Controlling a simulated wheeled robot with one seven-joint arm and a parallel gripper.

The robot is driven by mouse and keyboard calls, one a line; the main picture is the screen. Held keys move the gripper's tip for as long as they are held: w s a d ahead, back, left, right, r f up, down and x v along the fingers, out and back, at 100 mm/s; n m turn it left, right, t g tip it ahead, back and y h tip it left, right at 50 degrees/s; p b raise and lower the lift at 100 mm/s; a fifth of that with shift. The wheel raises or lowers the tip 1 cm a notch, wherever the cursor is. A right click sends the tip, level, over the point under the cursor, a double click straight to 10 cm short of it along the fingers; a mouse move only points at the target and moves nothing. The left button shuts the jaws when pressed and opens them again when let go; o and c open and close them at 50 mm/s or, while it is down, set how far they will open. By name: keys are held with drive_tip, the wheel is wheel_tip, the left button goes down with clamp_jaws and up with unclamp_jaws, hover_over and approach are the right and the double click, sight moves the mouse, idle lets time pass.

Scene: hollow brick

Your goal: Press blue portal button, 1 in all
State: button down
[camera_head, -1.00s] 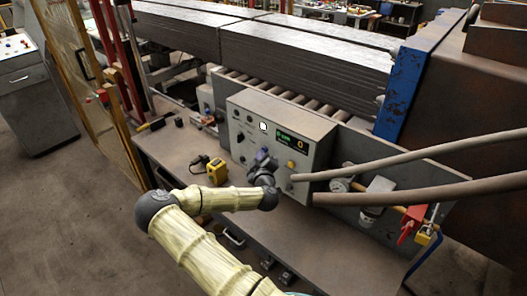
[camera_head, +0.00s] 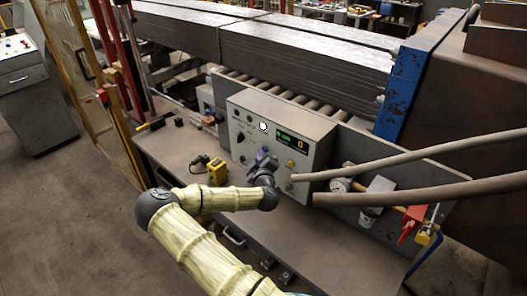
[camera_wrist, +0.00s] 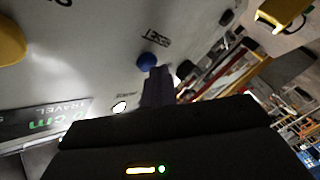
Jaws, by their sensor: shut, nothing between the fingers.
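The blue button (camera_wrist: 147,61) is a small round knob on the face of the grey control panel (camera_head: 311,153); it shows in the wrist view just above and left of my fingertips. In the head view I cannot make it out behind my gripper. My gripper (camera_head: 264,153) is in front of the panel's lower middle, its fingers shut and empty. In the wrist view the closed fingers (camera_wrist: 159,72) point at the panel with their tips at the button's lower right edge. I cannot tell whether they touch it.
A lit white button (camera_head: 263,126) and a green-lettered display (camera_head: 292,141) sit higher on the panel. A yellow button (camera_head: 291,164) is right of my gripper. A yellow device (camera_head: 217,171) stands on the bench to the left. Thick brown hoses (camera_head: 420,196) cross at right.

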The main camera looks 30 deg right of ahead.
drive_tip(key=shift+s+a, duration=0.25)
drive_tip(key=shift+a, duration=0.3)
drive_tip(key=a, duration=0.1)
drive_tip(key=s+a, duration=0.1)
drive_tip(key=a, duration=0.2)
drive_tip(key=shift+s+a, duration=0.35)
idle(0.8)
